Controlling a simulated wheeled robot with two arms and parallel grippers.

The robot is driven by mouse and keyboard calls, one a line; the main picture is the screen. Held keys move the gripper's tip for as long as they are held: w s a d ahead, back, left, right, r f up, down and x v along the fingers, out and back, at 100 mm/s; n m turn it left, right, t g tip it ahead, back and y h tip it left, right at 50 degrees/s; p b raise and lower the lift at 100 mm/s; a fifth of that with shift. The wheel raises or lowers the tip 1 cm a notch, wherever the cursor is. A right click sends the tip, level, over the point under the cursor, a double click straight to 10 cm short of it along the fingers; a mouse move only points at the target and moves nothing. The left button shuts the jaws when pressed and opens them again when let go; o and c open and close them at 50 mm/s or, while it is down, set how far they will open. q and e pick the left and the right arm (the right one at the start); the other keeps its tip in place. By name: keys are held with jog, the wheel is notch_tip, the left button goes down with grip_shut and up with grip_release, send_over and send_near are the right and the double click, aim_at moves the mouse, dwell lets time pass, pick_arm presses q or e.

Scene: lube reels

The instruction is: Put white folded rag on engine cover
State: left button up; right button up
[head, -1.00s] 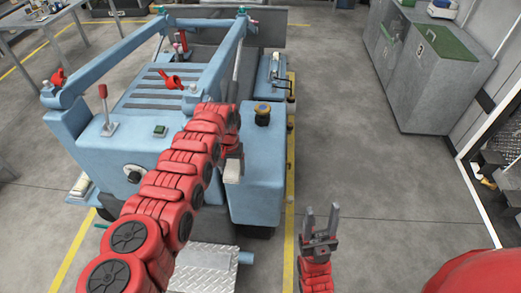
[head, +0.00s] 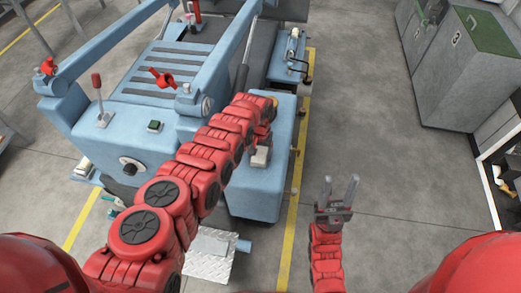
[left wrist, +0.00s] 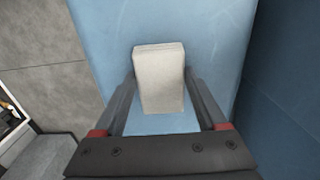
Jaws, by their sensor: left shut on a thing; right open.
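The white folded rag (left wrist: 159,75) is a small pale block between the fingers of my left gripper (left wrist: 161,88) in the left wrist view. My left gripper is shut on it. In the head view the rag (head: 260,157) shows just below my left gripper (head: 262,146), over the blue side box (head: 265,190) of the machine. Blue surface lies behind the rag; I cannot tell whether they touch. The slatted blue cover (head: 160,75) of the machine lies further back and left. I cannot tell which surface is the engine cover. My right gripper (head: 337,190) is open and empty over the floor.
Blue lift arms (head: 120,50) and a red-knobbed lever (head: 99,95) rise from the machine. A metal tread plate (head: 210,255) is at its front. Grey bins (head: 465,75) stand at the right. The floor (head: 390,170) between is clear.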

pick_arm(q)
jog(key=shift+s, duration=0.4)
jog(key=shift+s+b, duration=0.1)
jog(key=shift+b, duration=0.2)
jog(key=o, duration=1.1)
jog(key=shift+w+f, duration=0.15)
jog(key=shift+w, duration=0.1)
